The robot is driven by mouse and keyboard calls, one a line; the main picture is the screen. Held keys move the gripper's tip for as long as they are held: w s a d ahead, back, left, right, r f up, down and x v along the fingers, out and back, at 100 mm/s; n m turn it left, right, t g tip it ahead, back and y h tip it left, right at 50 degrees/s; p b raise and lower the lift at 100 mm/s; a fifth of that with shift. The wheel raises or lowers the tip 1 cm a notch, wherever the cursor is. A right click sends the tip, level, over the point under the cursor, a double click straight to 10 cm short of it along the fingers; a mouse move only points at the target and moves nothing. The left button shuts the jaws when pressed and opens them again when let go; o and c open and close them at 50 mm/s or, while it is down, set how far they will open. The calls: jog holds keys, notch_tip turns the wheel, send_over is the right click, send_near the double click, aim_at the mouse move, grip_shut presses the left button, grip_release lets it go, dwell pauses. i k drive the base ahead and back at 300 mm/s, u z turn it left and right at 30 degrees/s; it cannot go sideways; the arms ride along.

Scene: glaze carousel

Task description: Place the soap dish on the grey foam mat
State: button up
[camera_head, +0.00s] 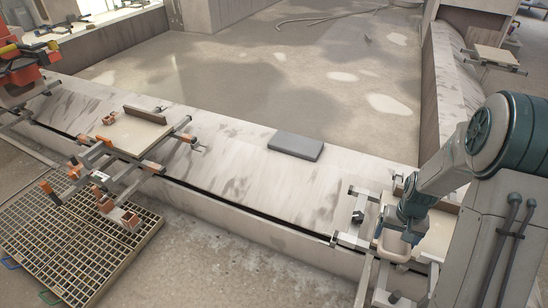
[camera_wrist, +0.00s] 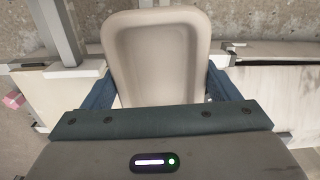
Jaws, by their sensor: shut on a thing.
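The soap dish (camera_wrist: 158,60) is a beige, round-cornered shallow dish with a sunken middle. In the wrist view it sits between the two blue fingers of my gripper (camera_wrist: 157,88), which is shut on it. In the head view the dish (camera_head: 392,252) shows at the lower right, below my gripper (camera_head: 403,232), close over a cart's board; I cannot tell whether it touches the board. The grey foam mat (camera_head: 296,146) is a flat dark slab on the pale, stained ledge, left of and beyond my gripper. Its top is bare.
The stained ledge (camera_head: 235,165) is clear around the mat. A metal grating (camera_head: 70,245) lies on the floor. A metal frame (camera_head: 350,240) stands beside the dish.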

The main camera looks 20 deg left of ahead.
aim_at(292, 149)
jog(key=u, duration=0.3)
jog(key=k, duration=0.7)
jog(key=u, duration=1.2)
jog(key=i, duration=1.1)
jog(key=u, duration=0.35)
jog(key=i, duration=1.05)
jog(key=z, duration=1.3)
jog(key=i, duration=0.65)
jog(key=z, duration=0.7)
